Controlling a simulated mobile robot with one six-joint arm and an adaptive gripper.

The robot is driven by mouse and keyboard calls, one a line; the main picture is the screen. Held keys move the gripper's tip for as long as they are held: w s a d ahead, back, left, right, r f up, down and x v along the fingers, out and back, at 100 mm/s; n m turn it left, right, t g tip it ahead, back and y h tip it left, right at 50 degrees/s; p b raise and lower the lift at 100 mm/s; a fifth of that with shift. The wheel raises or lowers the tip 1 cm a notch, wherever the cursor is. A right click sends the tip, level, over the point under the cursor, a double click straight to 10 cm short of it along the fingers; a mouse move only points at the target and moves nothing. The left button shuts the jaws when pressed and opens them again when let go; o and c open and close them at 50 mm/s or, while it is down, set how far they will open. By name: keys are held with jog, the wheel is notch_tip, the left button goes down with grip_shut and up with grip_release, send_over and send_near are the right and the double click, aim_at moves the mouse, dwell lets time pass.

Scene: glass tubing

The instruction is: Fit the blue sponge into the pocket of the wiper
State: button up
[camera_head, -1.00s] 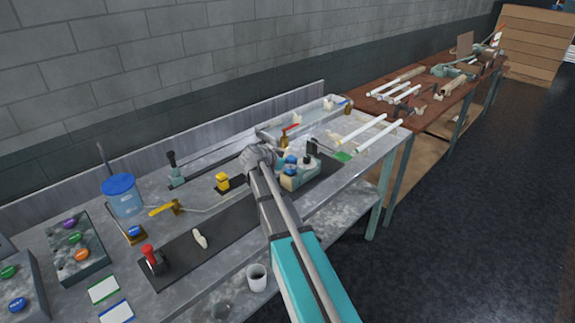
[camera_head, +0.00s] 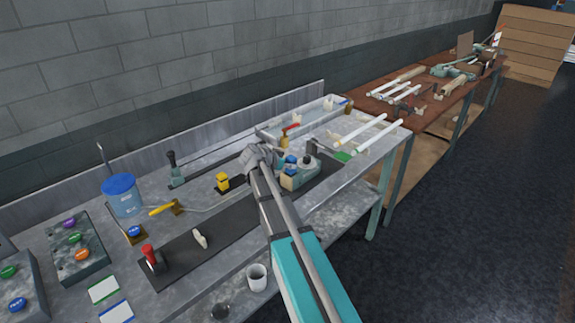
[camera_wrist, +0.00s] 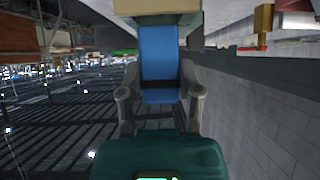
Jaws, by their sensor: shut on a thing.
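In the wrist view my gripper (camera_wrist: 160,93) is shut on the blue sponge (camera_wrist: 160,55), with a grey finger on each side. The sponge's far end meets or passes behind a beige block (camera_wrist: 155,8) at the top edge. I cannot tell whether this block is the wiper, or whether they touch; no pocket opening is visible. In the head view my gripper (camera_head: 258,157) is above the bench, just left of a grey-green device (camera_head: 300,174) with blue parts and a beige block. The held sponge is not clearly distinguishable there.
A yellow-and-black piece (camera_head: 222,182) stands left of my gripper. A shallow metal tray (camera_head: 265,134) is behind it. White tubes (camera_head: 378,137) lie to the right. A white cup (camera_head: 257,277) is near the front.

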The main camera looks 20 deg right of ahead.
aim_at(288, 172)
jog(key=shift+f+b, duration=1.65)
jog(key=shift+b, duration=0.05)
jog(key=o, duration=1.1)
jog(key=shift+r, duration=0.1)
jog(key=shift+r+p, duration=1.7)
jog(key=shift+p, duration=0.15)
jog(key=shift+f+b, duration=1.9)
notch_tip(288, 172, up, 9)
jog(key=p, duration=0.9)
jog(key=shift+r, duration=0.1)
